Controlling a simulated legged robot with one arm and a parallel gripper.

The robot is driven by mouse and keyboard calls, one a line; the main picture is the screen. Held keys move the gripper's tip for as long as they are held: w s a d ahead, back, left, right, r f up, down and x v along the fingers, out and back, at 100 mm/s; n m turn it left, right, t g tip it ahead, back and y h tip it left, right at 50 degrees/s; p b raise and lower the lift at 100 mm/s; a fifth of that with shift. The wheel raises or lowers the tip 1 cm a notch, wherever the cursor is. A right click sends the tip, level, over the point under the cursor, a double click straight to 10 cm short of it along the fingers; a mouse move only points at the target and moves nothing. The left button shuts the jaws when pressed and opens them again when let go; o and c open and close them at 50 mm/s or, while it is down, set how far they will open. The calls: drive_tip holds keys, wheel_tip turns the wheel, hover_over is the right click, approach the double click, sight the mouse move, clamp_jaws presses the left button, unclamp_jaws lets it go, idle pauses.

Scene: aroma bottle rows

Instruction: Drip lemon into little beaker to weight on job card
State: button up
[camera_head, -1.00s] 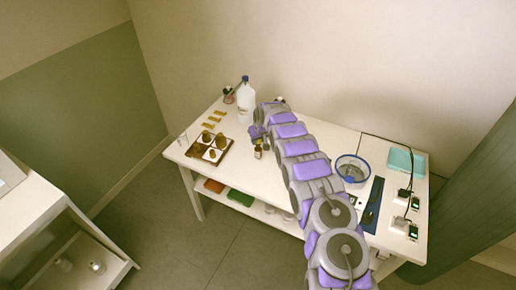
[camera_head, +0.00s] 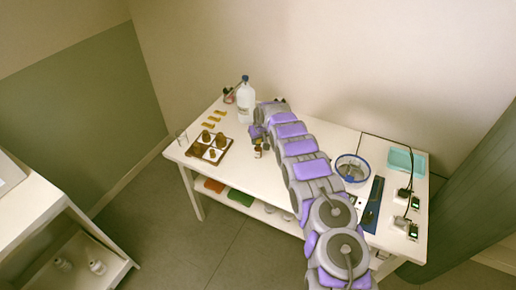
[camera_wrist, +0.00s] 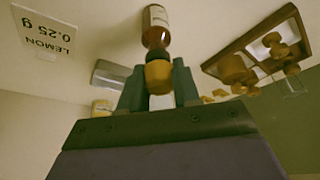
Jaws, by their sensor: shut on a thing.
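An amber bottle with a white label (camera_wrist: 157,30) stands on the table and also shows in the head view (camera_head: 257,152); I cannot read its label. My gripper (camera_wrist: 158,78) is shut on the orange-yellow cap (camera_wrist: 158,75) at the bottle's neck, a dark finger on each side. The cap appears to meet the neck; I cannot tell whether it is loose. The job card (camera_wrist: 48,32) reads "LEMON 0.25 g", upside down. A small clear glass vessel (camera_head: 182,138) stands at the table's left edge; I cannot tell if it is the little beaker.
A brown tray (camera_wrist: 222,50) with white squares holds several brown-capped items. Yellow pieces (camera_head: 213,118) lie behind it. A large white jug (camera_head: 246,102) stands at the back. A blue-rimmed bowl (camera_head: 353,168), teal tray (camera_head: 405,160) and cabled devices (camera_head: 408,210) occupy the right.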

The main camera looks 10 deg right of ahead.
idle(0.4)
drive_tip(key=shift+r+p, duration=1.3)
drive_tip(key=shift+r, duration=3.1)
